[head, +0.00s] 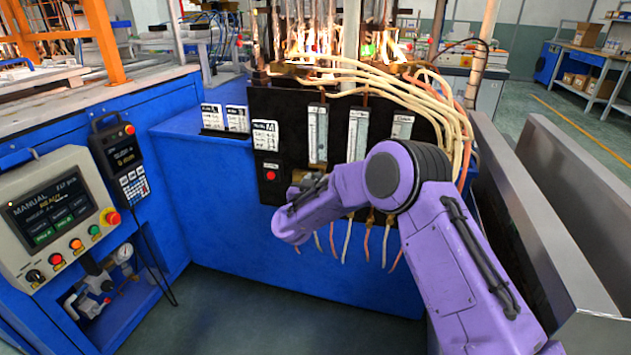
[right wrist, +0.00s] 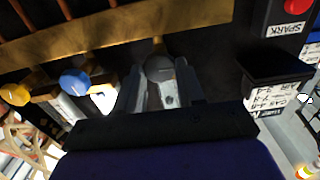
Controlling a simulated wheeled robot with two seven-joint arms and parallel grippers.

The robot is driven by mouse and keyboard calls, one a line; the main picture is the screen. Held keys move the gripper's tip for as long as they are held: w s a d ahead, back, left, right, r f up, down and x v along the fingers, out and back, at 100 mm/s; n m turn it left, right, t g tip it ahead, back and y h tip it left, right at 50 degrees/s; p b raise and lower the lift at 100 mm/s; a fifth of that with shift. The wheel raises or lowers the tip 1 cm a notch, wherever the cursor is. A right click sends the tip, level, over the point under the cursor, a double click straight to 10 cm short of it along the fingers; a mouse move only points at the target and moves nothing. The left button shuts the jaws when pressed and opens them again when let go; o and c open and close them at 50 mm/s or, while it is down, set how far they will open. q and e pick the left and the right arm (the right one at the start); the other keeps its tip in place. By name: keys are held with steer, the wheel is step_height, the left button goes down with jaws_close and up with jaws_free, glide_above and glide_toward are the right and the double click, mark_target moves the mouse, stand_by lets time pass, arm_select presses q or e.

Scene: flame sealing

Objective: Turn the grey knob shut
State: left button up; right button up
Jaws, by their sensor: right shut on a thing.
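The grey knob (right wrist: 160,68) shows in the right wrist view, on a short brass stem at the dark burner panel. My right gripper (right wrist: 160,88) is shut on it, with one finger on each side. In the head view my right gripper (head: 308,183) is at the front of the black panel (head: 285,108), and my purple arm hides the knob. A blue knob (right wrist: 75,81) and a yellow knob (right wrist: 15,94) stand beside the grey one in the wrist view, clear of the fingers. My left gripper is out of view.
Flames (head: 375,48) burn above the panel, with pale hoses (head: 435,90) bending down at its right. A red spark button (right wrist: 297,5) and a card holder (right wrist: 275,82) are near the gripper. Metal walls (head: 560,190) stand at the right.

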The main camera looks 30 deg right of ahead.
steer(key=m, duration=0.3)
steer(key=shift+m, duration=0.4)
steer(key=m, duration=0.4)
steer(key=shift+s+f+m+b, duration=0.1)
steer(key=shift+f+m+b, duration=0.1)
steer(key=shift+m+b, duration=0.1)
steer(key=m+b, duration=0.1)
steer(key=m, duration=0.3)
steer(key=shift+d+f+m+b, duration=0.1)
steer(key=shift+m+b, duration=1)
steer(key=shift+m, duration=1.1)
steer(key=o, duration=1)
steer(key=shift+s, duration=0.1)
